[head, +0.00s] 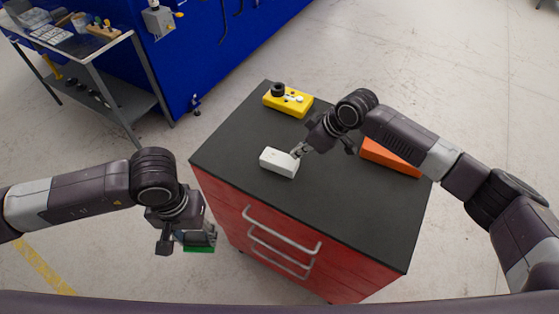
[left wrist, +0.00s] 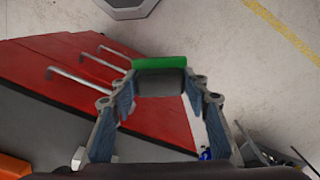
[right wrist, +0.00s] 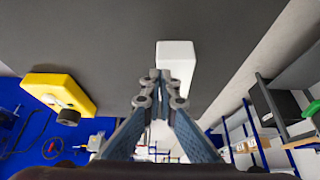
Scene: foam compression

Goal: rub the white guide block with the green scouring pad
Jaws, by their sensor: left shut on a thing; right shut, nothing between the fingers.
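My left gripper (head: 198,236) is shut on the green scouring pad (head: 199,249), held off the cabinet's left side, in front of the red drawers. In the left wrist view, the pad's green layer (left wrist: 160,64) and a dark grey part sit between the fingertips.
A yellow block (head: 288,100) with a black knob stands at the back of the cabinet top (head: 330,215). An orange block (head: 390,157) lies at the right, partly behind my right arm. The front of the top is clear. Drawer handles (head: 280,245) stick out of the red front.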

